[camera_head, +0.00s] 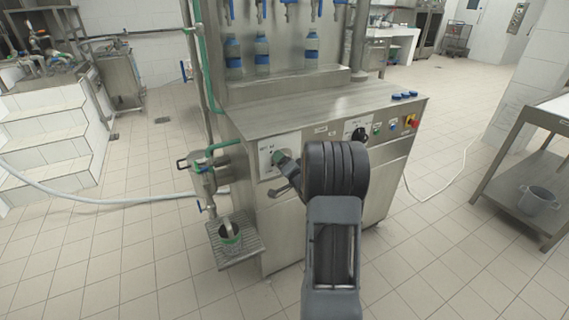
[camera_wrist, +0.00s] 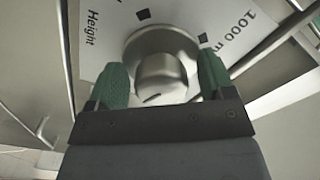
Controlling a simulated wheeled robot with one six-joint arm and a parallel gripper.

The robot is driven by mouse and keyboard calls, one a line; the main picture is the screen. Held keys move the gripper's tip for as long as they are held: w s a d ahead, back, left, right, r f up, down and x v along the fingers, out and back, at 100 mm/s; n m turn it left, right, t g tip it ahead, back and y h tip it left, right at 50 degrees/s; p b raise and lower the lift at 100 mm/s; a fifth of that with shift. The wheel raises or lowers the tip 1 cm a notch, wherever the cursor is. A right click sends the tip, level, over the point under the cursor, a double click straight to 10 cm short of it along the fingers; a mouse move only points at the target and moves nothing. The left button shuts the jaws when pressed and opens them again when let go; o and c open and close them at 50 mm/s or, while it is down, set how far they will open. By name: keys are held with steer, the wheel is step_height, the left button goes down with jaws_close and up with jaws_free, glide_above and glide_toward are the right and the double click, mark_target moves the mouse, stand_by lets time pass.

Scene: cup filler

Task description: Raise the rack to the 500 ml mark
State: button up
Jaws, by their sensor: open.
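A round metal knob (camera_wrist: 160,78) sits on a white plate (camera_wrist: 108,22) printed "Height" and "1000 m…", with small dark square marks. A 500 ml label is not readable. In the wrist view the green-padded fingers of my gripper (camera_wrist: 164,72) are open, one on each side of the knob; I cannot tell whether they touch it. In the head view my gripper (camera_head: 284,162) is at the left of the machine's front panel, beside the white plate (camera_head: 266,151), and hides the knob. Nozzles with blue parts (camera_head: 288,12) hang above several blue-banded bottles (camera_head: 262,54).
A steel worktop (camera_head: 305,97) lies above the panel. A black dial (camera_head: 360,134), small buttons and a red-and-yellow switch (camera_head: 410,121) are to the right. The tiled floor around is mostly clear.

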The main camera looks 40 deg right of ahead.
steer(key=s+a, duration=0.1)
steer(key=s, duration=1.2)
steer(key=shift+s+a, duration=0.35)
steer(key=shift+a, duration=0.05)
